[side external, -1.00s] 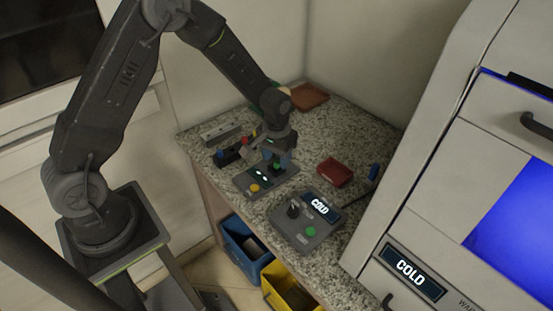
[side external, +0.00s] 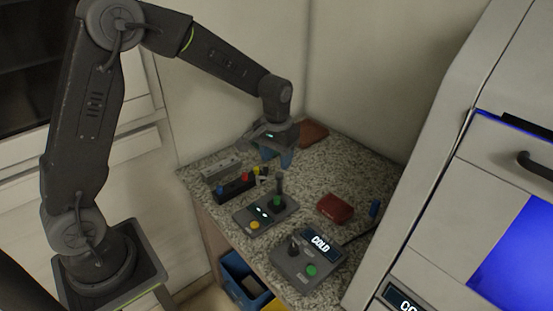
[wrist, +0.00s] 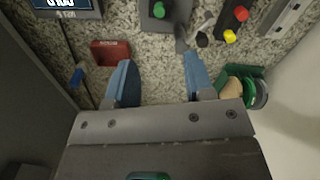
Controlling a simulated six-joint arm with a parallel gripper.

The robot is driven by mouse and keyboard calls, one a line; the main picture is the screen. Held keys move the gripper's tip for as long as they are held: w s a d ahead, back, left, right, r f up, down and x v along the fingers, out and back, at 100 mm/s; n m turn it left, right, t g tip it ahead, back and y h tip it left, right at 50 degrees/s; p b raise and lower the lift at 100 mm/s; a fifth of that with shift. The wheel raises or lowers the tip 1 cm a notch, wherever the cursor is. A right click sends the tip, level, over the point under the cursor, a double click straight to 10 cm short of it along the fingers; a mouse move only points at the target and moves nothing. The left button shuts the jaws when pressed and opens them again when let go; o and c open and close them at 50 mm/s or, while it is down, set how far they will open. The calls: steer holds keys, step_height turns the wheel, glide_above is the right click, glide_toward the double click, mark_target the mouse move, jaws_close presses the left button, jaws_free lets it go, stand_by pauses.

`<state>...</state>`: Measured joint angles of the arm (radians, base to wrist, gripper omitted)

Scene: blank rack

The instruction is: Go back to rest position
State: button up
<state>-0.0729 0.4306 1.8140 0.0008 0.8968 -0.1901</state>
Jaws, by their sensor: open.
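My gripper (side external: 279,158) hangs above the back of the speckled counter (side external: 330,237), its blue fingers pointing down. In the wrist view my gripper (wrist: 158,82) has its two blue fingers spread apart with only bare counter between them. It is open, empty and clear of the things below. The arm reaches over from the left in a raised bend.
A large machine (side external: 440,190) stands at the right.

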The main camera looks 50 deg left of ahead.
steer(key=s+d+r+m+t, duration=0.1)
steer(key=s+r+t, duration=0.1)
steer(key=s+r, duration=0.5)
steer(key=s+d+r+m+t, duration=0.2)
steer(key=s+r, duration=0.5)
steer(key=s, duration=0.8)
steer(key=shift+s+r+t, duration=0.15)
steer(key=shift+s+t, duration=0.15)
steer(key=shift+t, duration=0.5)
steer(key=shift+d, duration=0.1)
steer(key=shift+c, duration=0.5)
